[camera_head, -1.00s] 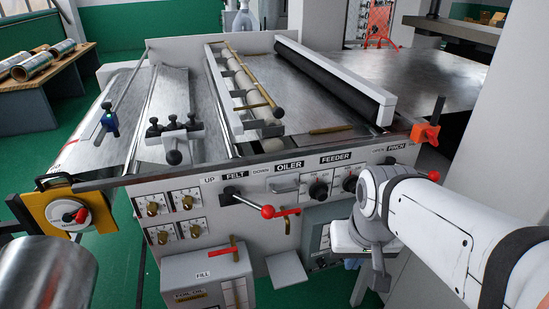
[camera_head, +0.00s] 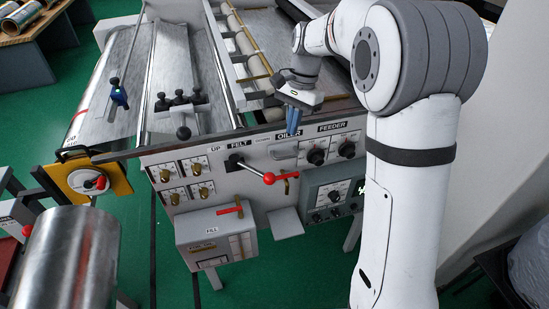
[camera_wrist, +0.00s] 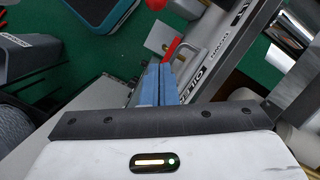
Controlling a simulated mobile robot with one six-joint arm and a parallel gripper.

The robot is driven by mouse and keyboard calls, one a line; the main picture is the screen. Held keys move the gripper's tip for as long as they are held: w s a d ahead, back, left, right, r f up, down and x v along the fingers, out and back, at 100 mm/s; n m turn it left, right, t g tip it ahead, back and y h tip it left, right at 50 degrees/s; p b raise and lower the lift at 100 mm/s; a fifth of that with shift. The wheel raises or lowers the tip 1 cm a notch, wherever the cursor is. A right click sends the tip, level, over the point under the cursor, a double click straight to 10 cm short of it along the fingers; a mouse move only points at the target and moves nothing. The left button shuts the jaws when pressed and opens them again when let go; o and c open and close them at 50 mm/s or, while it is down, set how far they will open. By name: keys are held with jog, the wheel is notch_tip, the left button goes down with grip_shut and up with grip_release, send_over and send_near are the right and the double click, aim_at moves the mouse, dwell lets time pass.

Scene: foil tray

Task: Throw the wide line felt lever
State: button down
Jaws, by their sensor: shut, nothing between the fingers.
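In the wrist view the fingers (camera_wrist: 158,68) are together. A red part (camera_wrist: 172,48) shows just beyond them; I cannot tell which.
A red handle (camera_head: 231,210) sits on the grey box below the panel. Black FEEDER knobs (camera_head: 316,156) are to the right of the lever, and small brass knobs (camera_head: 166,175) to the left. Rollers and rails lie behind the panel.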

aim_at(253, 170)
jog(key=s+a+f+p, duration=0.1)
jog(key=s+a+f, duration=0.1)
jog(key=f, duration=0.2)
jog(key=s+a+f+p, duration=0.1)
jog(key=s+f, duration=0.1)
jog(key=f, duration=0.3)
jog(key=shift+s+a+f+p, duration=0.3)
jog(key=shift+a, duration=0.1)
